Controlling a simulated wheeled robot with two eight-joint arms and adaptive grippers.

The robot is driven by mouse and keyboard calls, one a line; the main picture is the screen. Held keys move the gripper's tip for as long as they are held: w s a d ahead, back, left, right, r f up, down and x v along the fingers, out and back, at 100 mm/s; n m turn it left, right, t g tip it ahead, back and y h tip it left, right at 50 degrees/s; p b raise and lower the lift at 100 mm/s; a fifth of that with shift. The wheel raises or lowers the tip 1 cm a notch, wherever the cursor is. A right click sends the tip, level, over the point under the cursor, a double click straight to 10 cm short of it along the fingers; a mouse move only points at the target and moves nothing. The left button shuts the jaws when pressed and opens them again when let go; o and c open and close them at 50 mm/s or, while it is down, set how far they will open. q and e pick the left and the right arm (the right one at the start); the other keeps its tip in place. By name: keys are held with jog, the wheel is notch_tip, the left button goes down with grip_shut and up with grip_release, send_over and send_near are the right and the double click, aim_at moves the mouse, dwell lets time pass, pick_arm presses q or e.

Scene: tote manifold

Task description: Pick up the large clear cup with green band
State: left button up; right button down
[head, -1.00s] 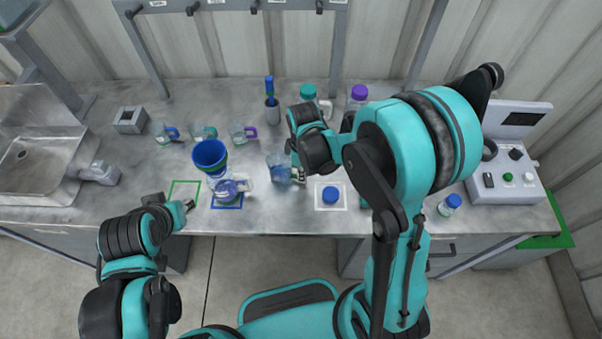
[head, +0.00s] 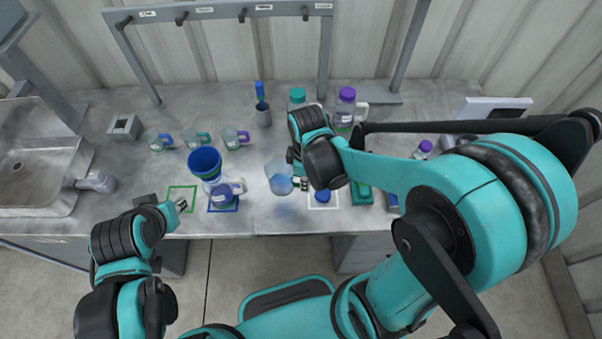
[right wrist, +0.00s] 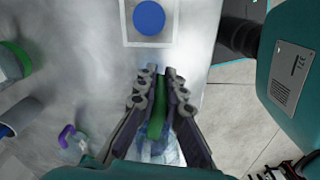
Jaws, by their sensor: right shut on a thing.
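The large clear cup (head: 279,178) is in the middle of the head view, above the bench near its front edge, and looks tilted. Its band is hard to make out there. My right gripper (head: 298,183) is at the cup's right side. In the right wrist view, its fingers (right wrist: 153,88) are shut on a green strip (right wrist: 158,108) of the cup, with the clear bluish body (right wrist: 160,148) below, partly hidden by the fingers. My left gripper (head: 181,205) is low at the front left, by the green square outline, away from the cup; its opening is unclear.
A blue funnel-like vessel (head: 205,160) and a clear mug (head: 223,194) on a blue square stand left of the cup. Small mugs (head: 197,138) and lidded bottles (head: 345,108) stand behind.

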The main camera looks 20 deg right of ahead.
jog(key=shift+s+d+r+p, duration=0.1)
jog(key=shift+s+r+p, duration=0.1)
jog(key=shift+s+r, duration=0.4)
jog(key=shift+s+d+r+p, duration=0.1)
jog(key=shift+s+r+p, duration=0.15)
jog(key=shift+s, duration=0.55)
jog(key=shift+s+d+r+p, duration=0.1)
jog(key=shift+s+r+p, duration=0.1)
jog(key=shift+s+r, duration=0.4)
jog(key=shift+s+f, duration=0.15)
dwell(1.4)
